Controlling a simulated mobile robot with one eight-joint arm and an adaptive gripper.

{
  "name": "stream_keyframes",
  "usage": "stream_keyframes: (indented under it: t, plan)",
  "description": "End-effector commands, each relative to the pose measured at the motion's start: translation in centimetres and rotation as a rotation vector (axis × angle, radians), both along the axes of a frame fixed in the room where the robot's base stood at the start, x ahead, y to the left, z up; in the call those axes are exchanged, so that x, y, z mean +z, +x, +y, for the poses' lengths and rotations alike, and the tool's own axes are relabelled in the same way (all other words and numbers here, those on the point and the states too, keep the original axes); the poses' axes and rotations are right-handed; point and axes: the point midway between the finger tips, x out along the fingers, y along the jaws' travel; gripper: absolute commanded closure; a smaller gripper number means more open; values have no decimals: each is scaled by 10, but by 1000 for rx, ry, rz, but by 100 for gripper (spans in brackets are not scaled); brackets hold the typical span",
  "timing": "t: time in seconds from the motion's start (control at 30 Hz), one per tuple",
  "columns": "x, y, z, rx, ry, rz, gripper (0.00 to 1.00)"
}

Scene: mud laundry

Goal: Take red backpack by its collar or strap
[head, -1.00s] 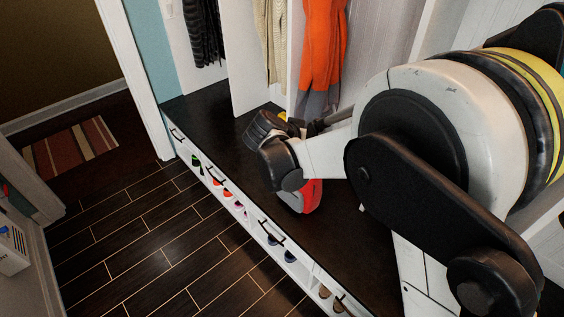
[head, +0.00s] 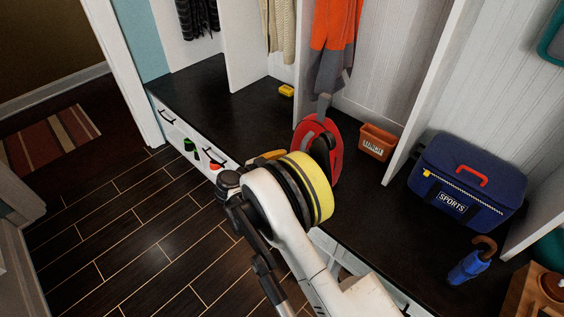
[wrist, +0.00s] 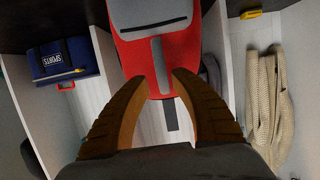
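The red backpack (head: 309,132), with grey panels, stands on the dark bench below the hanging orange clothing. My arm covers its lower part in the head view. In the wrist view the backpack (wrist: 136,60) fills the upper middle, and a dark strap-like strip (wrist: 171,115) extends below its edge. My gripper (wrist: 160,79) is open, one finger on each side of the backpack's near end in the picture. Nothing is clearly pinched, and I cannot tell whether the fingers touch it. My arm hides most of the gripper in the head view.
Beyond a white divider are a blue sports bag (head: 467,180) and a blue umbrella (head: 470,265). A small yellow object (head: 286,90) lies on the bench at left. The dark floor (head: 130,240) is clear.

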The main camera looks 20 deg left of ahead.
Motion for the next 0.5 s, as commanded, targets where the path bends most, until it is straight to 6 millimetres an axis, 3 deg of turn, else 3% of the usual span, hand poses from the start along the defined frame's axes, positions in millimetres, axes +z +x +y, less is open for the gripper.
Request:
stream_keyframes:
  t: [0.5]
  plan:
    - [-22, 64, -27, -1, 0, 1, 70]
